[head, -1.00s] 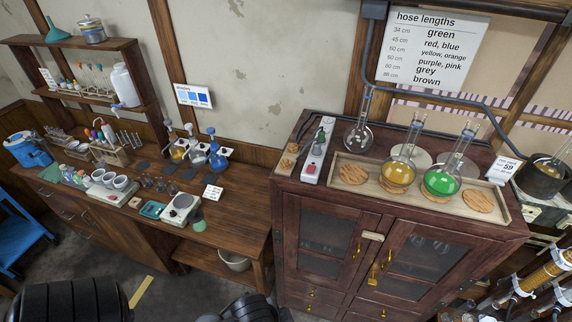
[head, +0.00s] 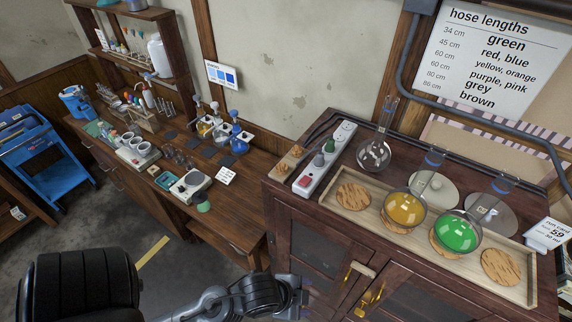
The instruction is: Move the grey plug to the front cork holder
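A power strip (head: 325,162) with a red switch lies on the left part of the dark wooden cabinet top. Parts of my arm show along the bottom edge, below and left of the cabinet. I make out no gripper fingers.
A wooden tray (head: 375,215) with cork mats and flasks of yellow (head: 404,208) and green liquid (head: 456,233) stands right of the strip. An empty round flask (head: 374,155) stands behind. A lower bench (head: 232,212) with glassware is at left.

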